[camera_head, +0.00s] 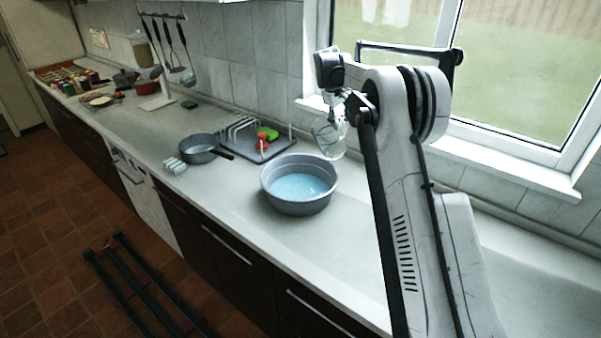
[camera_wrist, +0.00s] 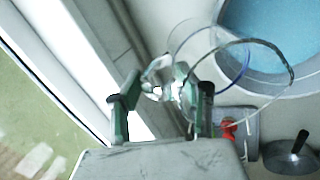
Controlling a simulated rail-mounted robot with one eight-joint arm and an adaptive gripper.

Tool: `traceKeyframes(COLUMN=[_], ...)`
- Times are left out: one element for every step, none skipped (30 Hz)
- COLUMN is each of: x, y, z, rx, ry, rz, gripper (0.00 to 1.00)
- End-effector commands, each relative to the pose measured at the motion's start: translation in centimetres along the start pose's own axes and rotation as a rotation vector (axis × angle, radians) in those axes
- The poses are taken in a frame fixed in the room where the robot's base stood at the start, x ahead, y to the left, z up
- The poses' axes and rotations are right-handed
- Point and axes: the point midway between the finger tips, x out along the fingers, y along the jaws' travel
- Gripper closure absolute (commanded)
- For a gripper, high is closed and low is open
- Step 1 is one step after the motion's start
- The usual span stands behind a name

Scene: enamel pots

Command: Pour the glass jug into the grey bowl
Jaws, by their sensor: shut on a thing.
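The glass jug (camera_head: 330,137) is clear and held up behind and to the right of the grey bowl, by the window. It is tilted in the head view. The grey bowl (camera_head: 276,203) stands on the counter with blue liquid in it. In the wrist view the bowl (camera_wrist: 226,70) is at the top right, and the round outline of the jug (camera_wrist: 291,87) overlaps its edge. My gripper (camera_wrist: 160,92) is shut on the jug's handle side. In the head view the fingers are small and partly hidden by my arm. I cannot tell whether liquid is in the jug.
A dark saucepan (camera_head: 199,149) stands left of the bowl. A grey dish rack (camera_head: 240,137) holding red and green items is behind it. The window sill (camera_head: 470,158) is close behind my arm. The counter right of the bowl is clear.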

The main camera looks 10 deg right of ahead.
Motion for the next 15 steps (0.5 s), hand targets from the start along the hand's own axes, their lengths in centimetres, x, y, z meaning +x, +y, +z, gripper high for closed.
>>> traceKeyframes(x=[0.2, 0.4, 0.6, 0.8, 1.0, 1.1, 1.3, 1.4, 1.6, 1.8, 1.9, 2.1, 2.2, 2.4, 2.5], y=[0.5, 0.5, 0.7, 0.8, 0.9, 1.0, 1.0, 1.2, 1.3, 1.4, 1.5, 1.6, 1.6, 1.6, 1.6], z=[0.1, 0.0, 0.1, 0.0, 0.1, 0.1, 0.0, 0.0, 0.1, 0.1, 0.1, 0.1, 0.1, 0.0, 0.1], rx=[0.001, 0.001, 0.001, 0.001, 0.0, -0.001, -0.001, -0.001, -0.001, -0.002, -0.002, -0.003, -0.003, -0.003, -0.004], ry=[-0.001, -0.002, -0.003, -0.002, -0.003, -0.003, -0.004, -0.004, -0.004, -0.006, -0.006, -0.005, -0.006, -0.006, -0.007], rz=[-0.025, -0.039, -0.057, -0.072, -0.085, -0.105, -0.116, -0.127, -0.143, -0.155, -0.167, -0.183, -0.192, -0.202, -0.216], gripper=[1.0, 1.0, 1.0, 1.0, 1.0, 1.0, 1.0, 1.0, 1.0, 1.0, 1.0, 1.0, 1.0, 1.0, 1.0])
